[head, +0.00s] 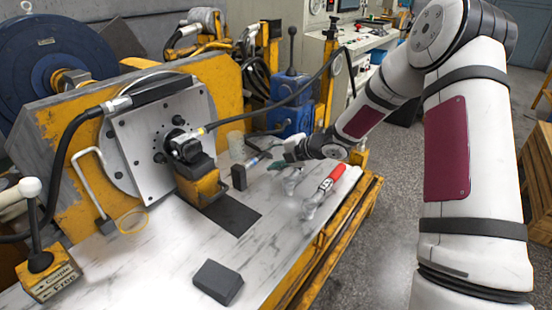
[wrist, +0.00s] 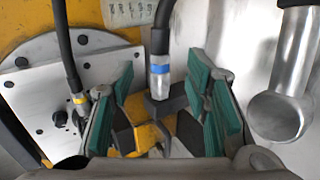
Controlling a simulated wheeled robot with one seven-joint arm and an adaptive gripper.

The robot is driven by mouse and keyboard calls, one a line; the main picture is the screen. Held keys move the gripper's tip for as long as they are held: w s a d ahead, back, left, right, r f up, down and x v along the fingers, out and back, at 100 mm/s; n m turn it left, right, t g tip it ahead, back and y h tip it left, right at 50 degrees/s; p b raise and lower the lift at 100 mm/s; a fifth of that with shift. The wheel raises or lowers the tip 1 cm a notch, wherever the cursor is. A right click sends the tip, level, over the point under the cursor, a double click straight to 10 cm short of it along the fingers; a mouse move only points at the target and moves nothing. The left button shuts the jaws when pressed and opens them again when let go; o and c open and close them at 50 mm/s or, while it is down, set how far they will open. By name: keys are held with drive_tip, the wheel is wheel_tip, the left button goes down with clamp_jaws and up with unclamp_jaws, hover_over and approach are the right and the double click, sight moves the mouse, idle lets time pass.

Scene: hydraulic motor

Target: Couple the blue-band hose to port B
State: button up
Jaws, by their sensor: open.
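The blue-band hose (wrist: 159,68) hangs down from the top of the wrist view, with a blue band on its silver end fitting. In the head view its silver and blue end (head: 252,162) lies by a small dark block (head: 238,177). My gripper (wrist: 168,100) is open; its green-padded fingers stand either side of the fitting in the picture, and I cannot tell whether they touch it. In the head view my gripper (head: 280,166) is low over the bench, right of the hose end. A yellow-band hose (head: 203,130) meets the dark motor (head: 186,148). Port B's label is not readable.
A red-handled metal tool (head: 328,182) is on the bench to the right. A black block (head: 218,282) lies in front. A lever with a Couple/Free plate (head: 50,280) stands front left. A blue unit (head: 290,100) stands behind.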

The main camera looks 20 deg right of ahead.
sight(259, 159)
drive_tip(key=shift+b+x, duration=1.85)
drive_tip(key=shift+x, duration=1.9)
drive_tip(key=shift+s, duration=0.1)
drive_tip(key=shift+c, duration=0.3)
clamp_jaws()
